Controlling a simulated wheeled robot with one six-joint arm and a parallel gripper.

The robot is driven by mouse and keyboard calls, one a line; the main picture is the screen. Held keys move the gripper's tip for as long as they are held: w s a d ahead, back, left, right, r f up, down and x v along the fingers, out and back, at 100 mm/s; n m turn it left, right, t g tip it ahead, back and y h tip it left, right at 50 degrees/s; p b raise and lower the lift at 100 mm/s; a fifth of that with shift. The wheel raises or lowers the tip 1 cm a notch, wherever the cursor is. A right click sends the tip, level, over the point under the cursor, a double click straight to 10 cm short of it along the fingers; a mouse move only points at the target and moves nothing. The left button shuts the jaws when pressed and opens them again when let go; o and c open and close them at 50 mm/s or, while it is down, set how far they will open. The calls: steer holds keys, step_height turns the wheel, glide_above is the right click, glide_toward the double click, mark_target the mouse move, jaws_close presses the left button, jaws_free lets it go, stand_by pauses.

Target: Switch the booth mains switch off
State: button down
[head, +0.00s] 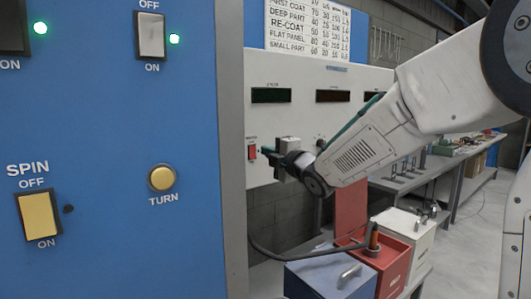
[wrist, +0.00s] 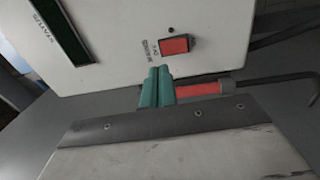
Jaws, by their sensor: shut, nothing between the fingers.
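A red rocker switch (head: 251,152) sits on the white panel (head: 290,110), close to its left edge. It also shows in the wrist view (wrist: 175,45), with small lettering beside it that I cannot read for certain. Which way the rocker is pressed is too small to tell. My gripper (head: 266,150) points at the panel just right of the switch. In the wrist view its teal fingertips (wrist: 157,85) are together and empty, just below the switch in the picture. I see a small gap to the rocker and cannot tell whether the tips touch the panel.
A blue panel (head: 120,220) close on the left carries a grey switch (head: 151,36), a yellow SPIN switch (head: 39,215), a round TURN button (head: 162,178) and green lamps. Dark displays (head: 271,95) are on the white panel. Red (head: 395,257) and blue (head: 330,277) boxes stand below my arm.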

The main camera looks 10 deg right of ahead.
steer(key=v, duration=0.8)
steer(key=shift+d+r, duration=0.15)
steer(key=shift+r, duration=0.5)
steer(key=s+d+f+m+g+h, duration=0.4)
steer(key=d+f+m, duration=0.1)
steer(key=f+m, duration=0.2)
steer(key=s+d+f+m+g+h, duration=0.3)
steer(key=s+d+f+m+h, duration=0.15)
steer(key=f+m, duration=0.2)
steer(key=s+a+f+m+g, duration=0.1)
steer(key=s+a+m+g, duration=0.1)
steer(key=s, duration=0.7)
steer(key=s+a+m+g+y, duration=0.1)
steer(key=s+m+g, duration=0.3)
steer(key=s, duration=0.6)
steer(key=s+a+f+m+g, duration=0.1)
steer(key=s+a+m+g, duration=0.2)
steer(key=s, duration=0.6)
steer(key=shift+s+f, duration=0.3)
steer(key=shift+f, duration=0.1)
